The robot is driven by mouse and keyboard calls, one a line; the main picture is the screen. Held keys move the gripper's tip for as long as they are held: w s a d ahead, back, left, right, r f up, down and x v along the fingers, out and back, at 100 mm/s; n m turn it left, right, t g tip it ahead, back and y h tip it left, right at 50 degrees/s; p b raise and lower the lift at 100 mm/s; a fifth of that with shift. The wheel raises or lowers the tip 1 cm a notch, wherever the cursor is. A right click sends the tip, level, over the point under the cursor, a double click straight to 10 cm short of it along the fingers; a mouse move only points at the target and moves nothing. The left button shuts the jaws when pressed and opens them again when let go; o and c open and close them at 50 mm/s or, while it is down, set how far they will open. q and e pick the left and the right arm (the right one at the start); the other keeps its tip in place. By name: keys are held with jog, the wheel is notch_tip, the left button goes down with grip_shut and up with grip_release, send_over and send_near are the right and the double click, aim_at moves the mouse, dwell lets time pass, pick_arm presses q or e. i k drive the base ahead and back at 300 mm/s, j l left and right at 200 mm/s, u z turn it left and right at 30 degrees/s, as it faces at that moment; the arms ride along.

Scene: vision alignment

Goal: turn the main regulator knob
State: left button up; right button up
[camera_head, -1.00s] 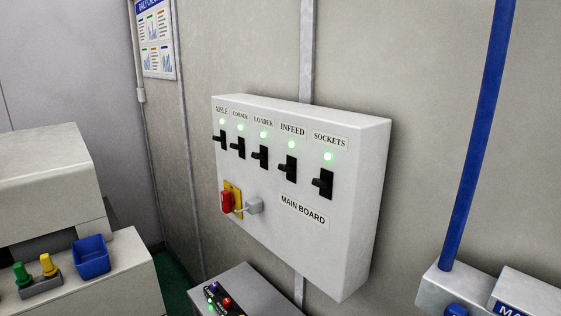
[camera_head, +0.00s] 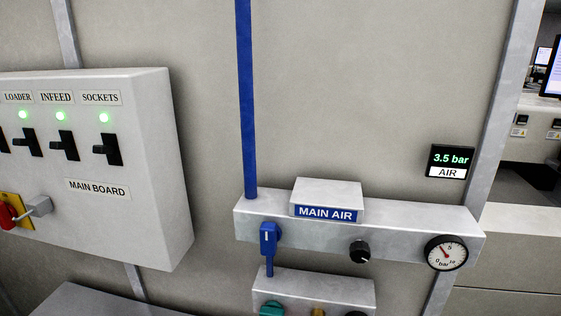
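The main air unit (camera_head: 400,230) is a grey horizontal block on the wall, with a blue "MAIN AIR" label (camera_head: 325,213). A black round knob (camera_head: 359,251) with a light mark sits on its front, between a blue lever valve (camera_head: 268,240) on the left and a round pressure gauge (camera_head: 446,253) on the right. The blue lever hangs downward. A display (camera_head: 450,162) above reads 3.5 bar, AIR. Neither of my grippers is in view.
A white main board (camera_head: 120,230) with black switches and lit green lamps hangs at left. A blue pipe (camera_head: 246,100) runs up the wall. A smaller grey block (camera_head: 340,292) with a green knob (camera_head: 271,308) is below. Desks and screens show at far right.

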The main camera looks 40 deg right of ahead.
aim_at(359, 250)
jog(key=z, duration=1.6)
